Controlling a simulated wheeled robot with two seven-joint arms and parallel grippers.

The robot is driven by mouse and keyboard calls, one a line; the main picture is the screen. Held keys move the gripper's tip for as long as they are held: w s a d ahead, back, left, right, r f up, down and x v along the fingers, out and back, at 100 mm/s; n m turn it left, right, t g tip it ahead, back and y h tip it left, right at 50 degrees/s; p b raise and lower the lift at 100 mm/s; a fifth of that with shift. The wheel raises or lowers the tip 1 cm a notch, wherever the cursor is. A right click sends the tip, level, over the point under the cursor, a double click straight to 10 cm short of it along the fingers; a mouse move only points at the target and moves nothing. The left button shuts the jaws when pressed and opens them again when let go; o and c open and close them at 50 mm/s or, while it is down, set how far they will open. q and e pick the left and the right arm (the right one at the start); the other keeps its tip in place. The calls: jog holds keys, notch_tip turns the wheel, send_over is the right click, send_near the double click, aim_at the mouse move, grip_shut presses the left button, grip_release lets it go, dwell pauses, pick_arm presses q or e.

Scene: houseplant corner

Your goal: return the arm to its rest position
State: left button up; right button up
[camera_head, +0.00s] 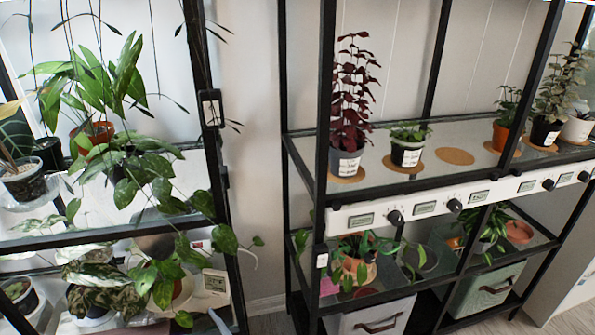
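Neither of my grippers and neither of my arms shows in the head view. Whether they are open or shut, or hold anything, cannot be seen.
A black-framed rack (323,110) on the right holds a red-leaved plant (352,95), a small green plant (408,140) and an empty cork mat (455,156). A knobbed control strip (430,208) runs below. Leaves spill from the left rack (209,160). Bare wall (253,150) shows between the racks.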

pick_arm(q)
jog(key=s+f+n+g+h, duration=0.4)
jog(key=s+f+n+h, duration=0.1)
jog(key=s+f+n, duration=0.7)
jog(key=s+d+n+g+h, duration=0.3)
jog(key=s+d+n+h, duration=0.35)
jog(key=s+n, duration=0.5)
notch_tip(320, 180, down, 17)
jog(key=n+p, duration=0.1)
jog(key=p, duration=1.3)
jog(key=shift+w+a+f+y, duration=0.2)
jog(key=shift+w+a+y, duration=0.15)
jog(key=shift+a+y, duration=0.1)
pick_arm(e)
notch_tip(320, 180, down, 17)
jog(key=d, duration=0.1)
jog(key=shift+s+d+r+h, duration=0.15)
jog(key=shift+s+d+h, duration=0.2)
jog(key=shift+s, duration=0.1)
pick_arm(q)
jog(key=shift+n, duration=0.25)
